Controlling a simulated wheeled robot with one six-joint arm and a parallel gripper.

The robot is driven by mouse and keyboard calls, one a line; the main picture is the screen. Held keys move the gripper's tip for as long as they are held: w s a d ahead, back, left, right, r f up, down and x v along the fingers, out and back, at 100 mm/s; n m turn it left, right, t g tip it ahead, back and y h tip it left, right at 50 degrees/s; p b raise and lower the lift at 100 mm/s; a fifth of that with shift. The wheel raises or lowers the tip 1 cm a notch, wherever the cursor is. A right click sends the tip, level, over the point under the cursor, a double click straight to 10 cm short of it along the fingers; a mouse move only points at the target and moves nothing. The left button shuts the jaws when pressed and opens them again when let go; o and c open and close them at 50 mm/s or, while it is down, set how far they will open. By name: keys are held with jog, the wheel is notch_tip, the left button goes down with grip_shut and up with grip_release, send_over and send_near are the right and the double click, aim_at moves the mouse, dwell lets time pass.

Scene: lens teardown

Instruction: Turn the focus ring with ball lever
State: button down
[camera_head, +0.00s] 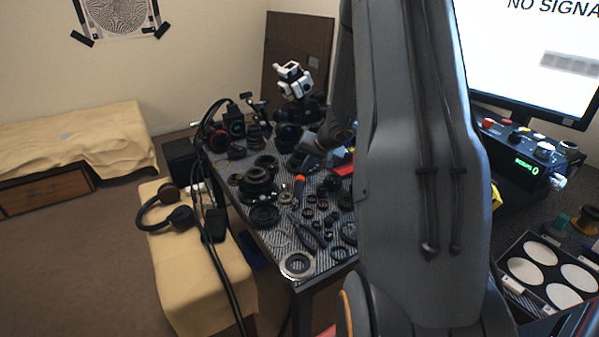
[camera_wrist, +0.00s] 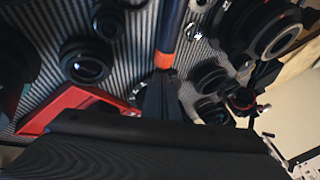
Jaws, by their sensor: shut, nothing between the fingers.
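My gripper (camera_wrist: 160,92) shows in the wrist view as dark narrow fingertips, shut and empty, close to a rod with an orange band (camera_wrist: 164,60). In the head view my arm hides much of the right part of the bench, and the gripper is hard to make out. A large dark lens barrel with a ring (camera_wrist: 275,36) is at the upper right of the wrist view, apart from the fingertips. A small dark part with a red edge and a thin lever-like stem (camera_wrist: 243,99) lies below it. I cannot tell for sure which part is the focus ring with ball lever.
The striped work mat (camera_head: 275,238) is crowded with lens rings and barrels, including a stacked black barrel (camera_head: 258,181). A red angled piece (camera_wrist: 75,100) lies left of the fingertips. A metal ring (camera_head: 297,265) sits at the bench's near corner. Headphones (camera_head: 168,206) rest on a bench at left.

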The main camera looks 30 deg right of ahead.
dwell(0.3)
jog(key=shift+s+d+r, duration=0.15)
jog(key=shift+s+d, duration=0.15)
jog(key=shift+d, duration=0.15)
jog(key=shift+s+d+r, duration=0.15)
jog(key=shift+s+d, duration=0.3)
jog(key=shift+d, duration=0.15)
jog(key=shift+s+d+r, duration=0.15)
jog(key=shift+s+d, duration=0.3)
jog(key=shift+d, duration=0.15)
jog(key=v, duration=1)
jog(key=shift+d, duration=0.4)
jog(key=shift+w, duration=0.1)
